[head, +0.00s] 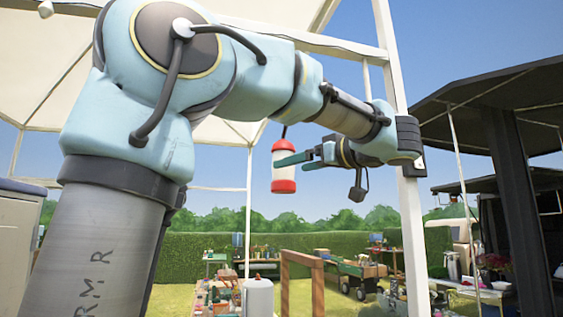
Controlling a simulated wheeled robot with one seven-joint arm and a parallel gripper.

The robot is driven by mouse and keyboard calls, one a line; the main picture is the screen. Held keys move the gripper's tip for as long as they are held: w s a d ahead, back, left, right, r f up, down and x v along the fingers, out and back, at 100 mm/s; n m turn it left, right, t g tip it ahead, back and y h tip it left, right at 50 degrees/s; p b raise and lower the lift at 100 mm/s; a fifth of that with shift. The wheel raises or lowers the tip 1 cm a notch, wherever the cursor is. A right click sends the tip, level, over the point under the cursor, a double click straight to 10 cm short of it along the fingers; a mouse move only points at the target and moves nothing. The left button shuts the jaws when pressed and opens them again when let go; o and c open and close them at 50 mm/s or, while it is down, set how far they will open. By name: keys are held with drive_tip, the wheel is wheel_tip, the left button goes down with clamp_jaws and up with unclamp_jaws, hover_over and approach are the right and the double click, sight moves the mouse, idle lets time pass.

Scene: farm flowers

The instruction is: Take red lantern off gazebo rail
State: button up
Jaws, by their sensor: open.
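The red lantern (284,186) has a red top, a pale middle and a red base. It hangs upright in the air below the white gazebo's edge, on a thin dark hook or cord (284,131). My gripper (295,163) reaches in from the right with its teal fingers level with the lantern's upper part. The fingers are open; one overlaps the lantern in the picture. I cannot tell whether they touch it or whether the lantern lies between them. The gazebo rail (300,42) runs along the canopy edge, partly hidden by my arm.
A white gazebo post (408,225) stands close behind my wrist. A dark canopy post (518,200) is at the right. Below are a wooden frame (301,262), a cart (350,273) and cluttered tables. A hedge (190,262) closes the back. The air left of the lantern is mostly clear.

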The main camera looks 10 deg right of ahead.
drive_tip(key=p+x, duration=0.1)
drive_tip(key=x, duration=0.1)
drive_tip(key=p+x, duration=0.1)
drive_tip(key=x, duration=0.2)
drive_tip(key=shift+s+r+p, duration=0.1)
drive_tip(key=shift+r+p, duration=0.15)
drive_tip(key=shift+p, duration=0.15)
drive_tip(key=shift+w+a+f, duration=0.15)
drive_tip(key=shift+w+a, duration=0.05)
drive_tip(key=shift+w, duration=0.1)
clamp_jaws()
